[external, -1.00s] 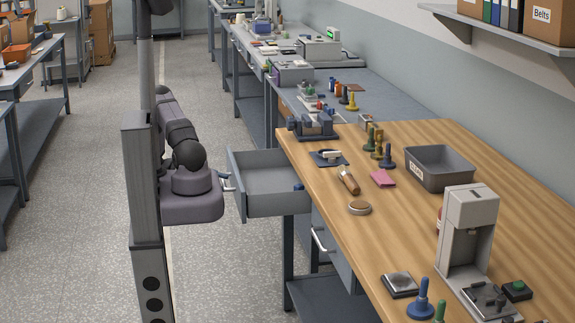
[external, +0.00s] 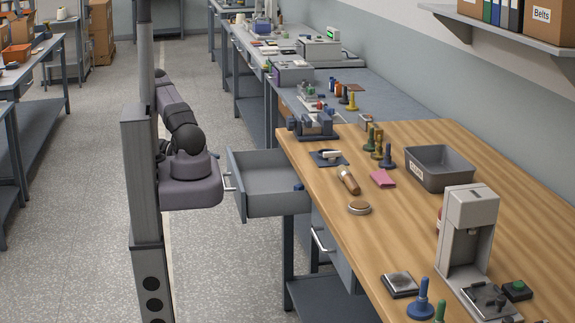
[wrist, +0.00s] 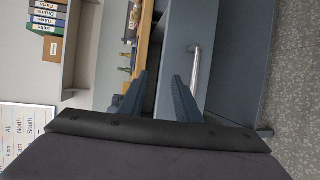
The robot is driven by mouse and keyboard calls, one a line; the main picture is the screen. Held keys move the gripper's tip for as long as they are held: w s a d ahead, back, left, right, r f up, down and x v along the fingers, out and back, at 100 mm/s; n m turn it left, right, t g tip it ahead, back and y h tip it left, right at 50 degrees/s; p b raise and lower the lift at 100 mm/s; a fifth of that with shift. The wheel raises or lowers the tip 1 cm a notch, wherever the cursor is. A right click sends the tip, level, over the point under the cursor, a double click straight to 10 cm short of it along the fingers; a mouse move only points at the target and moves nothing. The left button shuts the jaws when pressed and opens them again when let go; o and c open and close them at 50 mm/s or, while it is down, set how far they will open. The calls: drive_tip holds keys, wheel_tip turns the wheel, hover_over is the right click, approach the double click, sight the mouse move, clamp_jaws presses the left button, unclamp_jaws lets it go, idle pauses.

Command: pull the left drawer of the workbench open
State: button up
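The left drawer (external: 280,205) is the far one on the wooden workbench (external: 400,215). It stands pulled well out into the aisle, its inside showing, with a small blue item at its inner right side. Its pale bar handle (external: 228,182) is in view on the front. A bar handle on a grey front (wrist: 193,65) shows beyond the right finger.
The right drawer (external: 334,252) is shut, its handle (external: 318,239) sticking out. On the bench top are a grey bin (external: 438,168), a dispenser-like machine (external: 468,230) and several small tools. The aisle floor (external: 80,250) left of my arm is clear.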

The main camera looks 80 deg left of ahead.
idle(0.4)
drive_tip(key=shift+w+d+f+n+g+y+b, duration=0.3)
drive_tip(key=shift+w+f+n+g+b, duration=0.4)
drive_tip(key=shift+g+b, duration=1.7)
drive_tip(key=shift+w+d+f+n+g+y+b, duration=0.3)
drive_tip(key=shift+w+f+g+b, duration=0.5)
drive_tip(key=shift+g+b, duration=1.55)
drive_tip(key=shift+w+d+f+n+g+y+b, duration=0.25)
drive_tip(key=shift+w+f+n+g+b, duration=0.5)
drive_tip(key=shift+g+b, duration=1.6)
drive_tip(key=shift+s+f+t+b, duration=0.15)
drive_tip(key=shift+s+t+b, duration=0.1)
drive_tip(key=shift+t+b, duration=0.55)
clamp_jaws()
